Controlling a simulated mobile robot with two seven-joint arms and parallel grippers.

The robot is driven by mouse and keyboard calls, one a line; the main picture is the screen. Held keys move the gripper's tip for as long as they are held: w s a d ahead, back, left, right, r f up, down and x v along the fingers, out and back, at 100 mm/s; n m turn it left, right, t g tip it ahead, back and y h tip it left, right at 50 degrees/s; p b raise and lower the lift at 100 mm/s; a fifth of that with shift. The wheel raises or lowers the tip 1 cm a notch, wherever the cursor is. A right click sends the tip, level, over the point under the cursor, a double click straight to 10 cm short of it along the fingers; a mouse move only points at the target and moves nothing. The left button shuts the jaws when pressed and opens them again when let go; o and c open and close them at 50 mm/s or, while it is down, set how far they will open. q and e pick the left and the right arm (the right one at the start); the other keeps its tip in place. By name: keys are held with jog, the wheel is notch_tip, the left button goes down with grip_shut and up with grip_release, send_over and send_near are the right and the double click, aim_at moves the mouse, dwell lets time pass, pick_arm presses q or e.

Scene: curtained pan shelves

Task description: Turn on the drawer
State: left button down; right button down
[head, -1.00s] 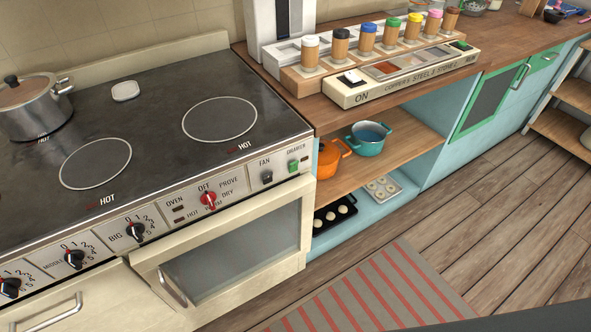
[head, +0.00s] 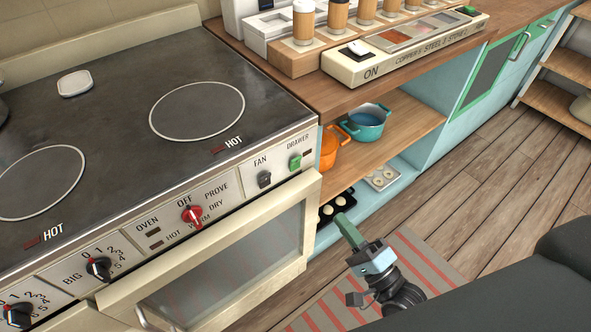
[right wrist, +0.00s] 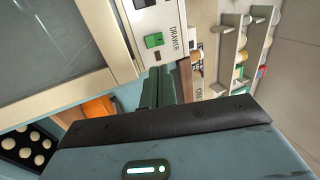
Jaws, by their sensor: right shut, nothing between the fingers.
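The green DRAWER switch (head: 295,162) is at the right end of the stove's front panel. A small dark indicator (head: 307,152) is beside it. My right gripper (head: 343,222) is shut and empty, below and to the right of the switch and apart from it, in front of the lower shelves. In the right wrist view the green switch (right wrist: 154,40) shows beyond the shut fingertips (right wrist: 158,72), with the word DRAWER next to it. My left gripper is not in view.
The black FAN switch (head: 264,179) is just left of the green one, and the red oven knob (head: 192,215) is further left. The oven door handle edge (head: 215,250) juts out below the panel. An orange pot (head: 329,148) and teal pot (head: 367,124) stand on the shelf.

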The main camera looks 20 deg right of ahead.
jog(key=shift+r, duration=0.1)
jog(key=p, duration=0.3)
send_near(297, 161)
jog(key=x, duration=0.6)
jog(key=shift+w, duration=0.1)
jog(key=shift+w+a, duration=0.1)
jog(key=shift+w, duration=0.25)
